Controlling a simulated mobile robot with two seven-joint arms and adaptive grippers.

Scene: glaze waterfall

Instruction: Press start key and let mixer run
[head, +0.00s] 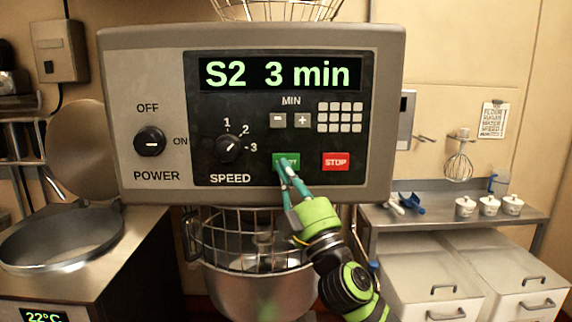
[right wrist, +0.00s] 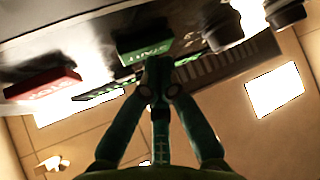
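The mixer's control panel (head: 160,75) faces me, and its display (head: 280,74) reads "S2 3 min". The green start key (head: 279,159) is partly covered by my right gripper (head: 284,165) in the head view. The gripper is shut and empty, its fingertips together at the key. In the right wrist view the fingertips (right wrist: 158,68) are at the edge of the start key (right wrist: 143,44); I cannot tell if they touch it. The red stop key (head: 336,161) is to the right. The mixer bowl (head: 260,290) with its wire guard is below the panel. My left gripper is not in view.
The power knob (head: 150,142) and speed knob (head: 229,149) are on the panel left of the keys. A round open lid (head: 80,150) and vat stand at left. A steel shelf (head: 440,215) with several white cups and a blue scoop (head: 409,203) is at right.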

